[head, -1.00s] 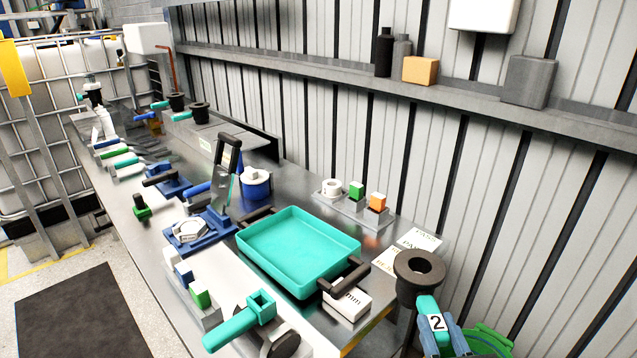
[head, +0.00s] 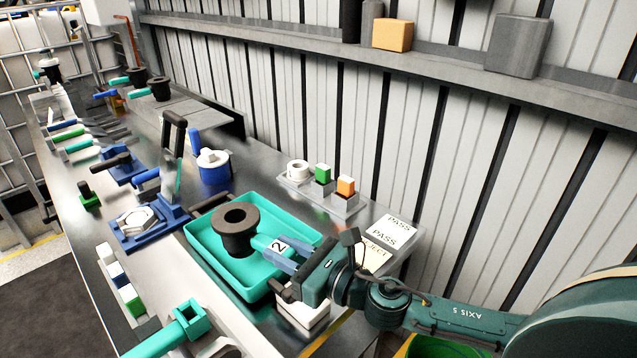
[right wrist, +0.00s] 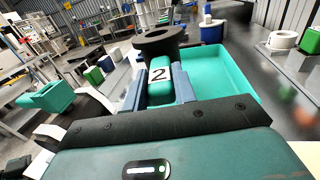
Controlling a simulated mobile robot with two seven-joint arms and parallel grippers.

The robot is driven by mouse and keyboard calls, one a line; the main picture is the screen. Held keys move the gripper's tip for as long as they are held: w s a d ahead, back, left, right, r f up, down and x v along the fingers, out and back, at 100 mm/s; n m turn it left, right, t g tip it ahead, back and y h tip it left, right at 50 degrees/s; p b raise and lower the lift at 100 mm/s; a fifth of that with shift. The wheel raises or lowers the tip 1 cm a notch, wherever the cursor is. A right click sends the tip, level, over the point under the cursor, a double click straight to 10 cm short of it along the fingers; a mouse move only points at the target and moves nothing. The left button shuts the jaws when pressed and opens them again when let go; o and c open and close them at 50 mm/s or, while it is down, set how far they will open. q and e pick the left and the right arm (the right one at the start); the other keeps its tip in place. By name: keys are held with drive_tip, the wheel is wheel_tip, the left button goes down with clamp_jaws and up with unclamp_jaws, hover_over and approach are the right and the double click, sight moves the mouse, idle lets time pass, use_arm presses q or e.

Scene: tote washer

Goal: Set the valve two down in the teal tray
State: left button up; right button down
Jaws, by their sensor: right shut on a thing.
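Valve two has a black flanged ring (head: 236,229) and a teal handle with a white "2" label (head: 277,246). My right gripper (head: 277,255) is shut on the teal handle. The ring is over the teal tray (head: 205,258), inside its outline; I cannot tell whether it touches the tray floor. In the right wrist view, the valve's handle (right wrist: 160,80) lies between the blue fingers and its ring (right wrist: 158,42) is beyond them. The tray (right wrist: 235,75) shows to the right and behind. No other part is seen in the tray. My left gripper is not in view.
A blue pot (head: 214,167) and a blue fixture (head: 150,222) stand behind and left of the tray. Colored blocks (head: 322,174) stand on the right, near PASS and REJECT cards (head: 391,232). A teal-handled part (head: 170,330) lies at the front.

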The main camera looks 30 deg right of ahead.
use_arm(q)
drive_tip(key=b, duration=0.2)
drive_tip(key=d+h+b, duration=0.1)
drive_tip(key=b, duration=0.1)
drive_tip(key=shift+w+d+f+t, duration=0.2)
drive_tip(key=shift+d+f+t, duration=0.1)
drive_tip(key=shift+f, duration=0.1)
use_arm(e)
drive_tip(key=w+d+r+n+g+y, duration=0.5)
drive_tip(key=d+r+n+g+y, duration=0.2)
drive_tip(key=d+r+n+g, duration=0.1)
drive_tip(key=shift+w+d+r+g+y, duration=0.15)
drive_tip(key=shift+d+r+g+y, duration=0.35)
drive_tip(key=shift+d+r, duration=0.4)
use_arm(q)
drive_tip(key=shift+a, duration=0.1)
use_arm(e)
drive_tip(key=shift+f, duration=0.15)
